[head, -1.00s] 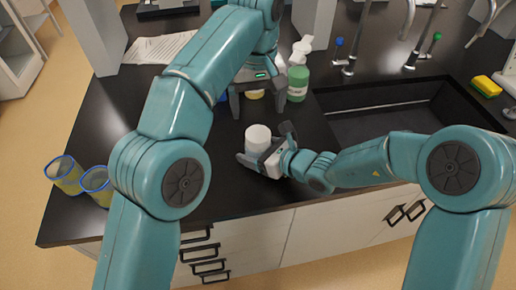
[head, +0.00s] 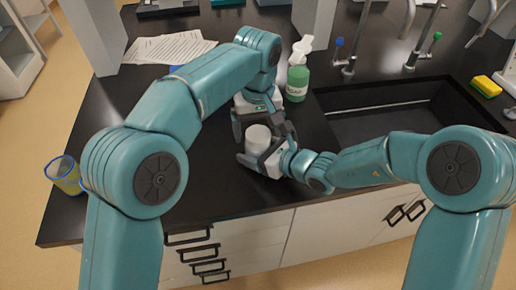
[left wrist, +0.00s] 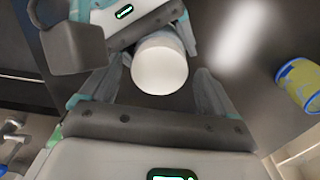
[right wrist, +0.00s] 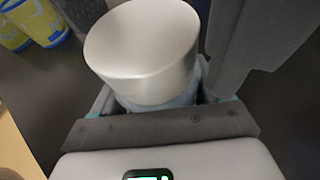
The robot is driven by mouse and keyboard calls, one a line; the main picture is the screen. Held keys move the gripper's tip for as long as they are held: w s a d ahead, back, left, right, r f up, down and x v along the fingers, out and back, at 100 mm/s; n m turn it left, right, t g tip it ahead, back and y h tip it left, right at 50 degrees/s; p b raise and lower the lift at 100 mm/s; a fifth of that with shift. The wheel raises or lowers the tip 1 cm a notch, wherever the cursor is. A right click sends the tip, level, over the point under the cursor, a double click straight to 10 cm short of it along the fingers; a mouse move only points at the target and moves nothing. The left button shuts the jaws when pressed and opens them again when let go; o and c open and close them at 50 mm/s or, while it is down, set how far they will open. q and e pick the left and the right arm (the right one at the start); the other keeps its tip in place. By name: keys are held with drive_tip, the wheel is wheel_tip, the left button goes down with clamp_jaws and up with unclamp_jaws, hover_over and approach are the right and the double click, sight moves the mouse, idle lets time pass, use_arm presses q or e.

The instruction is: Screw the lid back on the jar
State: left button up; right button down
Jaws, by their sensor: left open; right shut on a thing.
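A white cylindrical lid (head: 257,133) sits on top of the jar, and its smooth top also shows in the left wrist view (left wrist: 160,68). Under it in the right wrist view is the paler jar body (right wrist: 165,112), mostly hidden. My right gripper (head: 263,160) is shut on the jar, which stands upright near the counter's front edge. My left gripper (head: 262,126) is open, with one finger on each side of the lid in the head view. In the left wrist view the lid lies between its spread fingers. I cannot tell how tightly the lid is seated.
A green bottle (head: 297,80) stands close behind my left gripper. A blue-rimmed yellow cup (head: 64,177) stands at the left. Papers (head: 160,48) lie at the back left.

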use_arm(q)
drive_tip(key=shift+f, duration=0.1)
drive_tip(key=c, duration=1.1)
drive_tip(key=m, duration=0.3)
drive_tip(key=shift+c, duration=0.2)
drive_tip(key=o, duration=1.2)
drive_tip(key=shift+c, duration=0.2)
drive_tip(key=shift+d, duration=0.15)
wheel_tip(320, 180, up, 5)
drive_tip(key=shift+s+f, duration=0.1)
drive_tip(key=shift+f, duration=0.1)
use_arm(e)
drive_tip(key=shift+f, duration=0.1)
